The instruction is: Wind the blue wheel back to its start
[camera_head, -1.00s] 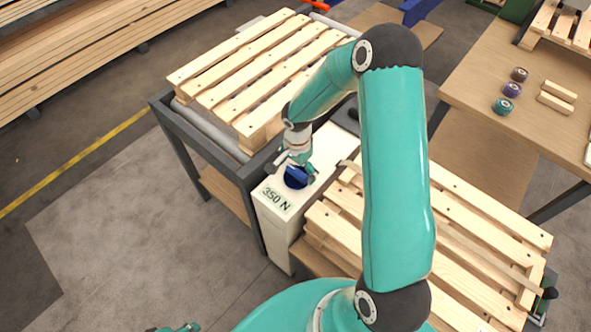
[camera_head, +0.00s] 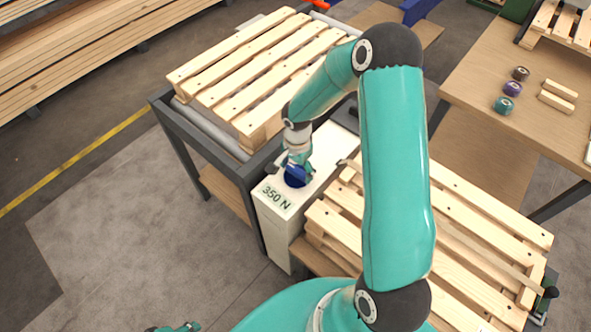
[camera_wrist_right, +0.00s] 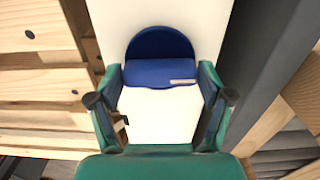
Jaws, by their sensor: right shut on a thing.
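The blue wheel (camera_head: 295,177) sits on top of the white box marked "350 N" (camera_head: 283,212). In the right wrist view, the wheel (camera_wrist_right: 160,43) is a dark blue disc with a raised bar across it. My right gripper (camera_head: 298,162) is over the wheel, pointing down. Its fingers (camera_wrist_right: 160,82) are at the two ends of the bar and shut on it. The near part of the wheel is hidden by the bar in the wrist view. Only a teal bit of what looks like my left gripper (camera_head: 178,328) shows at the bottom edge; its jaws cannot be read.
A wooden pallet (camera_head: 255,85) lies on the roller frame (camera_head: 205,136) left of the box. More pallets (camera_head: 475,245) are stacked to its right. A table (camera_head: 530,120) at the right holds several small spools and wood blocks. Grey floor at lower left is clear.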

